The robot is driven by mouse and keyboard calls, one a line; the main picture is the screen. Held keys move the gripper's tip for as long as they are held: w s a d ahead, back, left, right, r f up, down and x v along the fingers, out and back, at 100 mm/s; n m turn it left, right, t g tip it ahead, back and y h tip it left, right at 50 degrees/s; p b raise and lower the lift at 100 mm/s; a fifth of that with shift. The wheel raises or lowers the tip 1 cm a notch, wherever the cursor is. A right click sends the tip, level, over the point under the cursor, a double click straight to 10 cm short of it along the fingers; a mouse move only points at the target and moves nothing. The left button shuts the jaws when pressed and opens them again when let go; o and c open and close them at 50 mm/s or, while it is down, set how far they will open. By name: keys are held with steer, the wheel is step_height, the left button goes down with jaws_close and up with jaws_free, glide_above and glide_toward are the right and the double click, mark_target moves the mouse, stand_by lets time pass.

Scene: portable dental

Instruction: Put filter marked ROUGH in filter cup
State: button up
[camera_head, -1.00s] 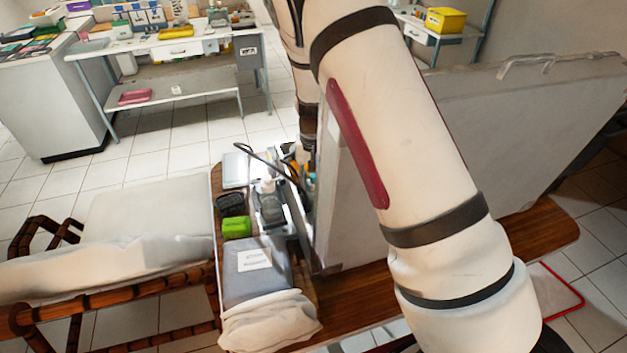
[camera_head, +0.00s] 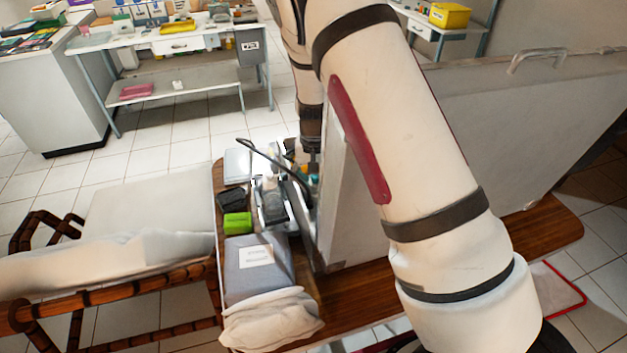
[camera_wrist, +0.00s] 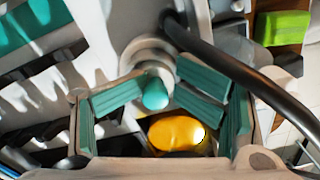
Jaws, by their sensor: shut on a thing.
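In the wrist view my gripper (camera_wrist: 158,95) has its teal-padded fingers drawn in around a rounded teal knob (camera_wrist: 155,94), in front of a pale grey round part (camera_wrist: 150,58). The knob appears to be what it grips. I see no ROUGH mark, so I cannot tell whether this is that filter. A glossy yellow-orange piece (camera_wrist: 177,132) shows lower, between the fingers. In the head view my gripper is low beside the upright case panel, its fingertips mostly hidden among small items. I cannot clearly make out the filter cup.
A dark curved hose (camera_wrist: 225,68) crosses close to the right finger. A lime-green box (camera_head: 237,223) and a dark box (camera_head: 232,200) lie left of the work spot. The large pale case panel (camera_head: 500,120) stands close on the right. A grey pack (camera_head: 257,268) lies in front.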

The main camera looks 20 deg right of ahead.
steer(key=shift+o, duration=0.2)
steer(key=shift+s+d+f, duration=0.45)
steer(key=shift+d, duration=0.2)
steer(key=o, duration=1.6)
steer(key=shift+a, duration=0.1)
steer(key=shift+w+a, duration=0.1)
steer(key=shift+r, duration=0.15)
